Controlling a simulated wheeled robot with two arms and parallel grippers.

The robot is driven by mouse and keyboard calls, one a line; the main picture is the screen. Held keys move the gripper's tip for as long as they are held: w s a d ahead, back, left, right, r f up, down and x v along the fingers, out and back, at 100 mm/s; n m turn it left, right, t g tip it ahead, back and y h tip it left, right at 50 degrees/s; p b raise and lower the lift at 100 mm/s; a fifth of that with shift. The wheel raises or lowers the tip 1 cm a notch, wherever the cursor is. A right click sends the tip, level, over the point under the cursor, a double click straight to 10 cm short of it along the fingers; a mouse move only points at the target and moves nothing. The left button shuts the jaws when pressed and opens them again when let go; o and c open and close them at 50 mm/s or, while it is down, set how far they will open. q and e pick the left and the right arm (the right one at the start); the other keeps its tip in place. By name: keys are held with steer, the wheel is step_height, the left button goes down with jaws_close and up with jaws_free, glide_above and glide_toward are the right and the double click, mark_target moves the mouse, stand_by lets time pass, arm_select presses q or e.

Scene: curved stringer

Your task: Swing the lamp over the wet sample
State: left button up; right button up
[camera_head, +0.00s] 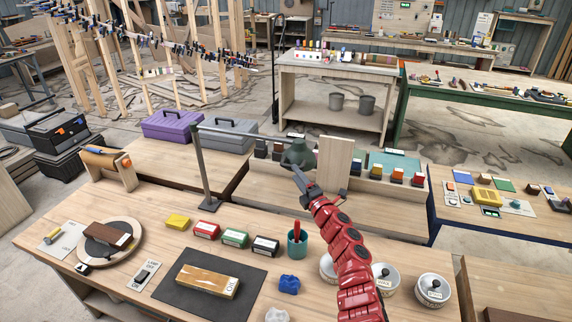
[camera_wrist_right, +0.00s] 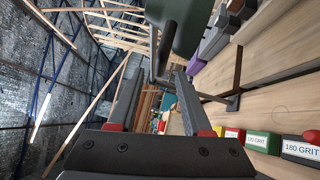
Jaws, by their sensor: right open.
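The lamp has a dark upright post (camera_head: 204,170) on the bench, a thin arm reaching right, and a dark green shade (camera_head: 298,153) at its end. In the right wrist view the shade (camera_wrist_right: 186,25) is close at the top, and a dark handle (camera_wrist_right: 165,50) hangs from it near the fingertips. My right gripper (camera_head: 300,178) is open just below the shade; I cannot tell whether it touches the handle. A glossy wooden sample (camera_head: 207,280) with a white label lies on a dark mat (camera_head: 180,292). A darker brown board (camera_head: 108,235) lies on a round turntable (camera_head: 84,251). My left gripper is not in view.
A lamp switch plate (camera_head: 147,275) lies between turntable and mat. Yellow (camera_head: 177,221), red (camera_head: 206,230), green (camera_head: 235,238) and black (camera_head: 265,246) grit blocks stand in a row behind the mat. A teal cup (camera_head: 297,246) and several lidded tins (camera_head: 433,289) stand to the right.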

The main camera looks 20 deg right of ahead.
mark_target(288, 165)
steer(key=b+x, duration=0.1)
steer(key=x, duration=0.1)
steer(key=b+x, duration=0.4)
steer(key=shift+w+f, duration=0.3)
steer(key=shift+w, duration=0.05)
steer(key=shift+w+a+r+b, duration=0.1)
steer(key=shift+w+a+b, duration=0.05)
steer(key=shift+w+b, duration=0.3)
steer(key=shift+w+a+r+b, duration=0.15)
steer(key=shift+w+b, duration=0.1)
steer(key=shift+b, duration=0.3)
steer(key=shift+r, duration=0.1)
jaws_close()
steer(key=shift+r, duration=0.1)
